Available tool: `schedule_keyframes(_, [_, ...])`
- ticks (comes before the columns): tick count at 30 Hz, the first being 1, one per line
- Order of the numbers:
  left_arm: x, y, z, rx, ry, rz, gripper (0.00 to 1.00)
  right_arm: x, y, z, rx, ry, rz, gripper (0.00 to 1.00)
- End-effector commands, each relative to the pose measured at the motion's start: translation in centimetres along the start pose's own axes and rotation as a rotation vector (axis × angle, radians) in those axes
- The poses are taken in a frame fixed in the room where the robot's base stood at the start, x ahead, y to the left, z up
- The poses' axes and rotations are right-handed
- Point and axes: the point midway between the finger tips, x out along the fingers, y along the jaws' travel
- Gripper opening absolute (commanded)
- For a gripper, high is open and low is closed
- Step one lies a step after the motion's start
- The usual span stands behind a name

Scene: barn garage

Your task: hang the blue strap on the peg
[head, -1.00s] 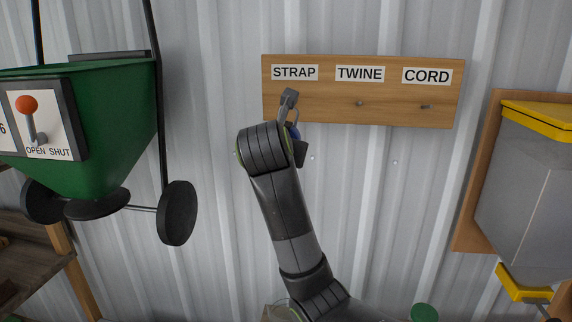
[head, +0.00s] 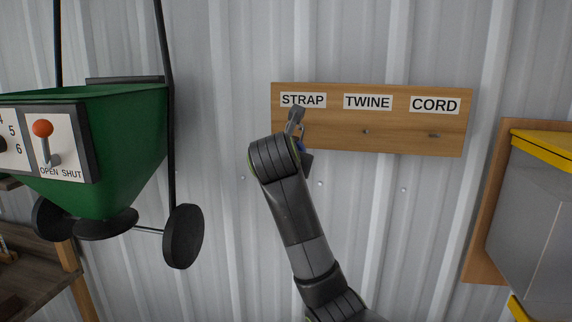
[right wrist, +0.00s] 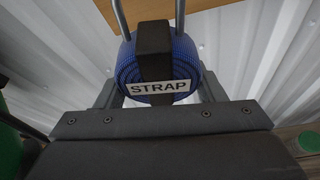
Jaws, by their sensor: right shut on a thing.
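The blue strap (right wrist: 128,68) is a coiled roll with a black band and a STRAP label. In the right wrist view it sits between the fingers of my right gripper (right wrist: 158,92), which is shut on it. Two grey metal rods (right wrist: 178,15) rise from the roll. In the head view my right gripper (head: 297,122) is in front of the lower left of the wooden board (head: 400,90), below its STRAP label (head: 303,100). Only a little blue of the strap shows there. The peg under that label is hidden behind my gripper. My left gripper is out of view.
Two bare pegs show under the TWINE (head: 366,131) and CORD (head: 434,135) labels. A green hopper with wheels (head: 125,140) hangs at the left. A grey bin with a yellow lid (head: 535,200) is on the right. The corrugated wall between is clear.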

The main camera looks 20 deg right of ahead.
Motion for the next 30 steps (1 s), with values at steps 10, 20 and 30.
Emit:
schedule_keyframes(10, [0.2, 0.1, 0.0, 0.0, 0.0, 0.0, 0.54, 2.0, -0.1, 0.7, 0.0, -0.002, 0.0, 0.23])
schedule_keyframes(20, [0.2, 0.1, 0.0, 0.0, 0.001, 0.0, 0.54, 3.9, -0.1, 1.2, -0.001, -0.001, 0.0, 0.23])
schedule_keyframes(30, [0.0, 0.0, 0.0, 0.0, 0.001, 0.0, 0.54, 5.7, -0.2, 1.3, 0.0, -0.001, 0.0, 0.23])
